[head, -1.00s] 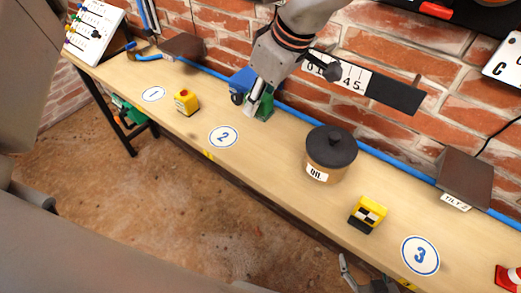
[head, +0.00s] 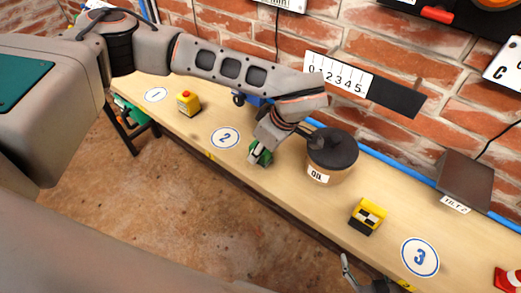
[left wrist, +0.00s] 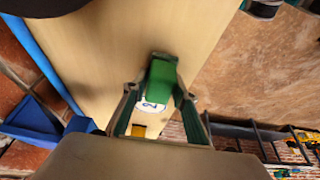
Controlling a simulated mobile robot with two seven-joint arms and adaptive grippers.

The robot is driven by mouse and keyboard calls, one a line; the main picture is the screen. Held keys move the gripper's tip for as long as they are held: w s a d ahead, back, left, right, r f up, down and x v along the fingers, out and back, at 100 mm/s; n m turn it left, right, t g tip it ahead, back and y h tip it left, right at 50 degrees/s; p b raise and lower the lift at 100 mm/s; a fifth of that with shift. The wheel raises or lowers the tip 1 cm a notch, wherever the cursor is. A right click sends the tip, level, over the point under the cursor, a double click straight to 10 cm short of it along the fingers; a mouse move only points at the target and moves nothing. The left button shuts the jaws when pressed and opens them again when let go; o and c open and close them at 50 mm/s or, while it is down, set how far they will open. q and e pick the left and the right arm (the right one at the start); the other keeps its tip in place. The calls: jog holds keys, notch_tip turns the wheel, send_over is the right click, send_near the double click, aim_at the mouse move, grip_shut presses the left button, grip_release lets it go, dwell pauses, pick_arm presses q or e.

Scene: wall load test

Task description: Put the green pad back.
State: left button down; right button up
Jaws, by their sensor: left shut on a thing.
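My left gripper (head: 256,150) is shut on the green pad (head: 264,158) near the bench's front edge, just right of the round marker 2 (head: 225,138). In the left wrist view the green pad (left wrist: 161,84) sits between the two fingers, with a dark end edge, and partly covers the marker. I cannot tell whether the pad touches the bench top. The blue block (head: 259,101) with a dark wheel stands by the wall behind, partly hidden by my arm. My right gripper (head: 360,279) shows only in part at the bottom edge.
A brown pot with a black lid (head: 331,150), labelled OIL, stands close right of my left gripper. A yellow block with a red button (head: 188,104) is left, a yellow-black block (head: 367,216) right near marker 3 (head: 420,257). A blue rail (head: 400,165) runs along the wall.

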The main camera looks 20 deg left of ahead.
pick_arm(q)
jog(key=shift+f, duration=0.25)
jog(key=shift+f, duration=0.1)
jog(key=c, duration=1.6)
grip_release()
jog(key=shift+d+r, duration=0.1)
jog(key=shift+r, duration=0.15)
jog(key=b+v, duration=0.1)
jog(key=v, duration=1)
jog(key=shift+r, duration=0.35)
